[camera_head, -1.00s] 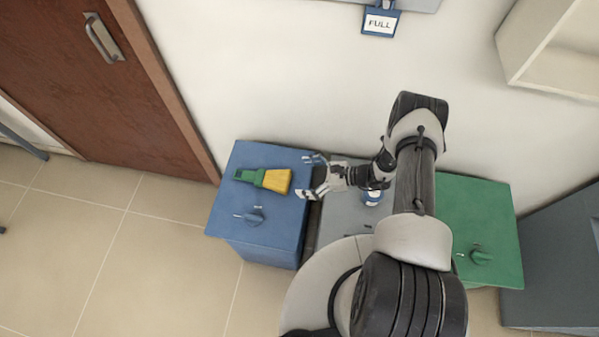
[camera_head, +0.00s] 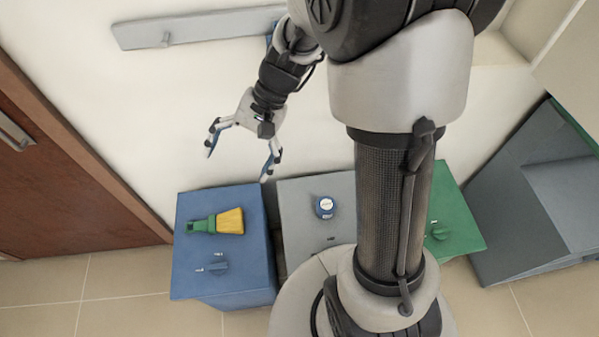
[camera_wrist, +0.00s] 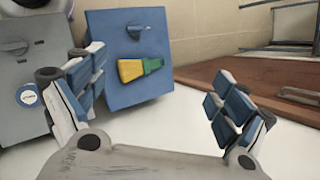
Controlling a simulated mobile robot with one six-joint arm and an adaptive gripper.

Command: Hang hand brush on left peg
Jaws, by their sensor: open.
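The hand brush (camera_head: 217,222) has a green handle and yellow bristles. It lies on top of the blue cabinet (camera_head: 246,253), handle to the left. It also shows in the wrist view (camera_wrist: 140,68), between my open fingers but farther off. My gripper (camera_head: 238,167) is open and empty, above and a little behind the brush, pointing down and apart from it. A grey rail (camera_head: 205,32) on the wall at the top bears one visible peg (camera_head: 167,39) near its left end. The rail's right part is hidden behind my arm.
A grey cabinet (camera_head: 296,203) with a blue round container (camera_head: 325,207) stands right of the blue one. A green cabinet (camera_head: 461,222) is farther right. A brown door (camera_head: 60,180) is at the left. The wall below the rail is clear.

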